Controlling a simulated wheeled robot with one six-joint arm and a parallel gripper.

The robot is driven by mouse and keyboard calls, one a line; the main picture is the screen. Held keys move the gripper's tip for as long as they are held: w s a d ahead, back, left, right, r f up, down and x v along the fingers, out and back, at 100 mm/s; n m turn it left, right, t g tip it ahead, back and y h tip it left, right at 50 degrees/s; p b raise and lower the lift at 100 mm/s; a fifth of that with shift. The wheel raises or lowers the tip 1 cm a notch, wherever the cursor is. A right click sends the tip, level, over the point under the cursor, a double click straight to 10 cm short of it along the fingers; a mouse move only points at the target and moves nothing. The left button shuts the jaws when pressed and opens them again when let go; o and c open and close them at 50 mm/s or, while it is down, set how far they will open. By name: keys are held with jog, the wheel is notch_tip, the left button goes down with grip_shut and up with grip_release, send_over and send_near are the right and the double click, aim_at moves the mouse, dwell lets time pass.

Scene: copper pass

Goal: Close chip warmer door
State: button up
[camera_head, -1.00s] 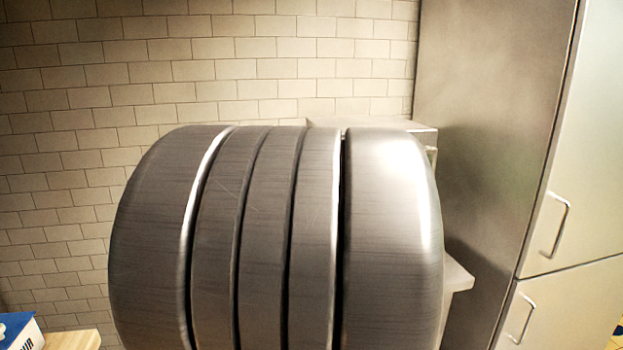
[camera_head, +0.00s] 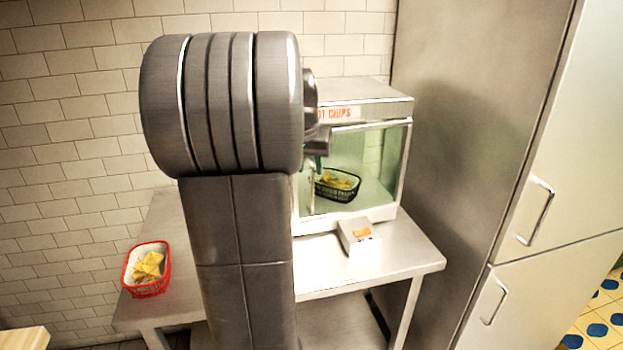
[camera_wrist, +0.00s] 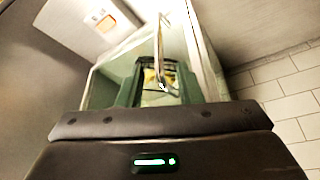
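The chip warmer (camera_head: 372,109) is a steel and glass cabinet on the steel table, with a lettered sign on its upper front. A black basket of yellow chips (camera_head: 338,186) is inside. My arm covers the warmer's left part in the head view, so I cannot tell how far its door stands open. My gripper (camera_head: 320,165) is at the warmer's front left. In the wrist view my gripper (camera_wrist: 158,95) has its two dark green fingers apart. A thin metal bar (camera_wrist: 161,52), perhaps the door handle, runs down toward the gap between them; contact is unclear.
The steel table (camera_head: 400,258) holds a small white box (camera_head: 359,238) before the warmer and a red basket of chips (camera_head: 147,270) at the left. A tall steel cabinet (camera_head: 478,130) stands close on the right. A tiled wall (camera_head: 75,150) is behind.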

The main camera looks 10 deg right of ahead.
aim_at(311, 176)
jog(key=x, duration=0.6)
jog(key=shift+c, duration=0.4)
grip_shut()
